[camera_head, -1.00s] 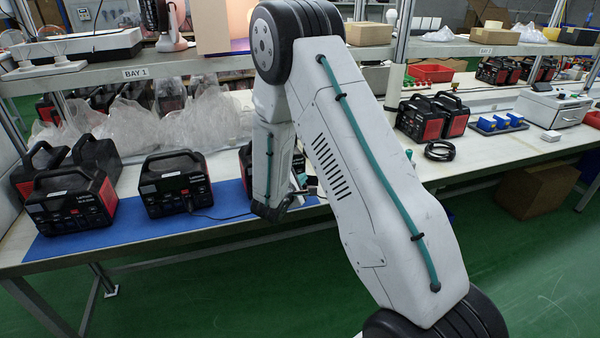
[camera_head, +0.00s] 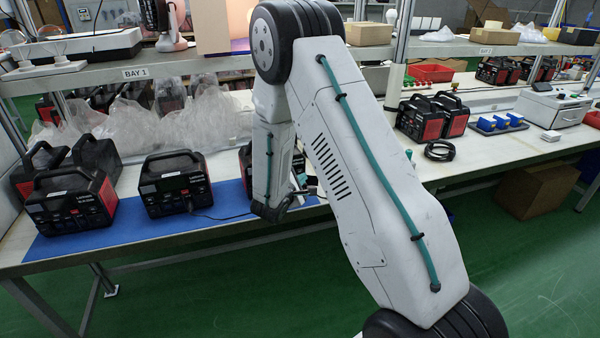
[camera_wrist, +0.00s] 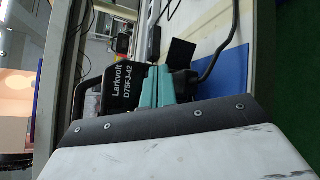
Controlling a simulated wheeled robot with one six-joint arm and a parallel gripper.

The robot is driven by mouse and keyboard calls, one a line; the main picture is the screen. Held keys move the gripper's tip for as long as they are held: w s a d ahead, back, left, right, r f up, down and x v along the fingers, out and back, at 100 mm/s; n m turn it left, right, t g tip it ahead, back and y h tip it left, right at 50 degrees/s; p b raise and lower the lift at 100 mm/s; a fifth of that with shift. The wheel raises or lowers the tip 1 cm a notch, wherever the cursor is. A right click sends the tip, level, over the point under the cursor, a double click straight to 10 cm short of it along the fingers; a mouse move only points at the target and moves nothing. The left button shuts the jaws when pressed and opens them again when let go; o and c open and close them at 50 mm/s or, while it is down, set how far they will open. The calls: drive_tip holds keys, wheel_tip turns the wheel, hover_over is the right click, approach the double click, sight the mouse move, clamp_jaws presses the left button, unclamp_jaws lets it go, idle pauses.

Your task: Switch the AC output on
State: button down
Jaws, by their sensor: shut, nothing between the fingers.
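A black power station marked Larkvolt D75FJ-42 (camera_wrist: 122,90) stands in front of my gripper (camera_wrist: 158,74) in the wrist view, which is turned on its side. The teal fingers are together and empty, and they cover part of its front. I cannot tell whether they touch it. In the head view, a power station (camera_head: 244,160) is mostly hidden behind my arm. The AC output switch cannot be made out in either view.
On the blue mat (camera_head: 110,238) stand another power station (camera_head: 176,183) with a cable and one further left (camera_head: 72,204). Plastic bags (camera_head: 130,125) lie behind. More power stations (camera_head: 420,120), a coiled black cable (camera_head: 440,150) and a blue tray (camera_head: 497,124) are at the right.

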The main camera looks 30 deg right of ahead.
drive_tip(key=shift+w, duration=0.1)
idle(0.3)
drive_tip(key=shift+w+d, duration=0.1)
drive_tip(key=shift+w, duration=0.25)
drive_tip(key=shift+w+d, duration=0.1)
drive_tip(key=shift+w, duration=0.25)
idle(0.6)
drive_tip(key=shift+s, duration=0.1)
drive_tip(key=shift+s+a, duration=0.2)
drive_tip(key=shift+s, duration=0.5)
drive_tip(key=s+a, duration=0.1)
drive_tip(key=s, duration=0.5)
drive_tip(key=shift+a, duration=0.2)
drive_tip(key=shift+w, duration=0.1)
idle(0.5)
